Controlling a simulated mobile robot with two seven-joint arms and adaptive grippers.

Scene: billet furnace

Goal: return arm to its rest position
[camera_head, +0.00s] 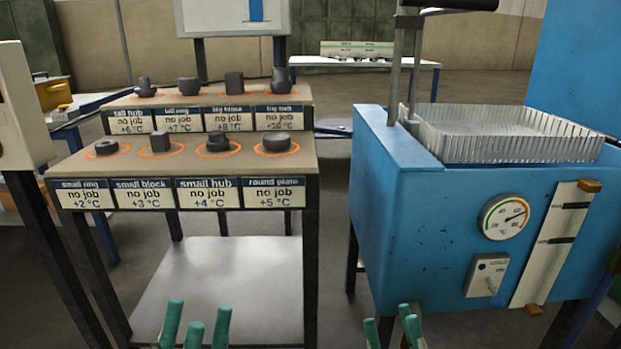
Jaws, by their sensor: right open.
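My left gripper (195,325) shows at the bottom edge, in front of the stepped table's lower shelf. Its green fingers stand apart with nothing between them. My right gripper (395,330) shows at the bottom edge near the blue furnace's (400,220) left front leg. Its green fingers are apart and I see nothing between them. Both palms and both arms are out of the picture.
A two-step table (313,150) carries several dark metal parts, some in orange rings, above labels reading "no job". The furnace has a finned metal basket (520,140) on top, a dial (503,217) and a switch box (487,275). A floor gap separates table and furnace.

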